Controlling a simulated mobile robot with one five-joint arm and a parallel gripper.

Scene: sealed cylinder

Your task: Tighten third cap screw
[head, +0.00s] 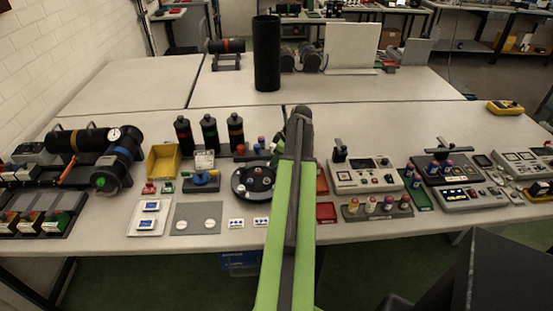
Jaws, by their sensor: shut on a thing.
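My green arm reaches up the middle of the picture, and its dark end stands over the table just right of a round black fixture (253,181). My gripper (293,132) shows only as a dark shape at the arm's end. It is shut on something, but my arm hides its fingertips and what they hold. The round fixture carries small red and pale parts. A black cylinder with a gauge (83,140) lies at the far left. I cannot make out the cap screws or tell which is the third.
A tall black tube (266,53) stands on the rear table. Left of my arm are a yellow bin (163,161), black bottles (209,133) and a grey mat (196,217). Right are a control box (364,174) and a rack of small bottles (377,209).

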